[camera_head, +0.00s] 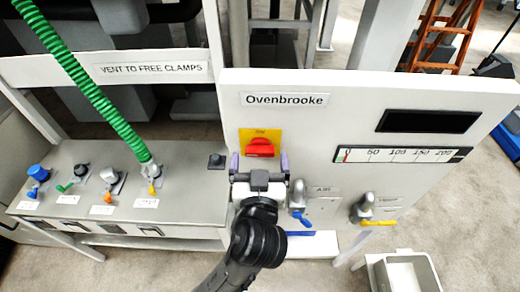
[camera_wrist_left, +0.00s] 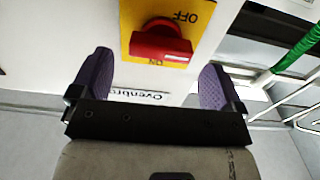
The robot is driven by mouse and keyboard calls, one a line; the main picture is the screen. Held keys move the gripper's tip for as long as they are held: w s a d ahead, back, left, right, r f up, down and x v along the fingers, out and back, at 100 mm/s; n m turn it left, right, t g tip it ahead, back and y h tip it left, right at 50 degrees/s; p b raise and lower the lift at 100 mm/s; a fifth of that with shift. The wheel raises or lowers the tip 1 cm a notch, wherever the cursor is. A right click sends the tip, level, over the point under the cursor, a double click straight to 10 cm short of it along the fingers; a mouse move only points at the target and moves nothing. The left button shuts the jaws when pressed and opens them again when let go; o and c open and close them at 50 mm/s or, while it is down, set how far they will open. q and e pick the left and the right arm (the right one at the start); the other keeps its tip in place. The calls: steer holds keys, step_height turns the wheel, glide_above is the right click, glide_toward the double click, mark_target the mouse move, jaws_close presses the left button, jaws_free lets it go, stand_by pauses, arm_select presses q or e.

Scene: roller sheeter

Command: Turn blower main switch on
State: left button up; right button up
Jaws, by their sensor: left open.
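The main switch is a red rotary knob (camera_head: 260,148) on a yellow plate (camera_head: 262,133) on the white panel, below the "Ovenbrooke" label. The knob also shows in the left wrist view (camera_wrist_left: 160,42), where the picture is upside down and the plate reads "OFF" and "ON". Its handle lies roughly level across the plate. My left gripper (camera_head: 260,162) is open just below the knob, its purple fingers apart. In the left wrist view the fingers (camera_wrist_left: 155,75) stand on either side of the knob's line, with nothing between them. My right gripper is not in view.
A blue-handled valve (camera_head: 299,203) and a yellow-handled valve (camera_head: 367,211) are right of the gripper. A black display (camera_head: 428,121) and a scale (camera_head: 402,155) are further right. A green hose (camera_head: 85,85) runs to the left bench (camera_head: 110,165). A grey bin (camera_head: 412,276) stands lower right.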

mark_target(260, 150)
arm_select(q)
steer(key=shift+w, duration=1.4)
